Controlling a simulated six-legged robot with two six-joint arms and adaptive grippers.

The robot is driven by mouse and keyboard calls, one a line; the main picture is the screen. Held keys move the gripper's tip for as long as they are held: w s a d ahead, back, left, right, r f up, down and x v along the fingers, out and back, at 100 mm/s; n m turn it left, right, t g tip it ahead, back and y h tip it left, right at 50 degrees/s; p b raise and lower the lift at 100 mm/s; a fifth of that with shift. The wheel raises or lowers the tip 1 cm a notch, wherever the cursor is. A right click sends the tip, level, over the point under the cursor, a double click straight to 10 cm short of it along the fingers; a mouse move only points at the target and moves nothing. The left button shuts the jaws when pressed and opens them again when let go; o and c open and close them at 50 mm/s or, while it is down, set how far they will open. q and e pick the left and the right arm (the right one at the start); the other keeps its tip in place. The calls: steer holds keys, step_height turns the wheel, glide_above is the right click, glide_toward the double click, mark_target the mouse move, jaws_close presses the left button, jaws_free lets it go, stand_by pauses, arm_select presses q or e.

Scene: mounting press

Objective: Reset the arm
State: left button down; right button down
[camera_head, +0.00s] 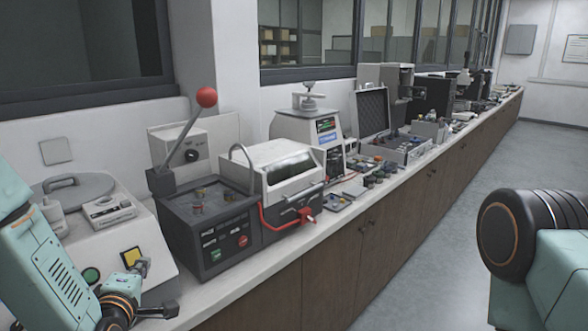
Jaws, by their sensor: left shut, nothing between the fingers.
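My left arm comes in from the lower left, teal with a dark, orange-ringed wrist. My left gripper (165,310) is small and dark at the bottom left. It is shut and empty, in front of the white machine with coloured buttons (143,232). The mounting press (205,215), a dark box with a red-knobbed lever (206,97), stands to the right of that gripper and apart from it. Of my right arm, only a thick dark joint and teal link show at the right edge. Its gripper is out of view.
A long counter (225,290) runs back to the right, with wooden cabinets (345,255) below. A white hooded unit (275,165), a white instrument (312,125), an open case (385,125) and several small parts crowd it. The grey floor (450,190) is clear.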

arm_select(q)
steer(key=s+d+f+m+g+h+b, duration=0.1)
steer(key=s+d+f+m+g, duration=0.1)
steer(key=s+f+m, duration=0.3)
steer(key=s+d+f+m+g+h+b, duration=0.1)
steer(key=s+d+f+m+g, duration=0.15)
steer(key=f, duration=0.45)
steer(key=s+d+f+m+g+b, duration=0.2)
steer(key=s+f+m+g, duration=0.1)
steer(key=s+f, duration=0.4)
steer(key=s+d+f+m+g+h+b, duration=0.1)
steer(key=s+d+f+m+g+b, duration=0.1)
steer(key=s+f, duration=0.6)
steer(key=s+d+f+m+g+b, duration=0.2)
steer(key=s+f+m+g+b, duration=0.2)
steer(key=s, duration=1.1)
step_height(320, 180, down, 3)
steer(key=shift+d+f+m+g+h, duration=0.25)
steer(key=shift+m+g, duration=0.3)
steer(key=shift+g, duration=0.4)
steer(key=shift+r, duration=0.1)
steer(key=shift+a, duration=0.1)
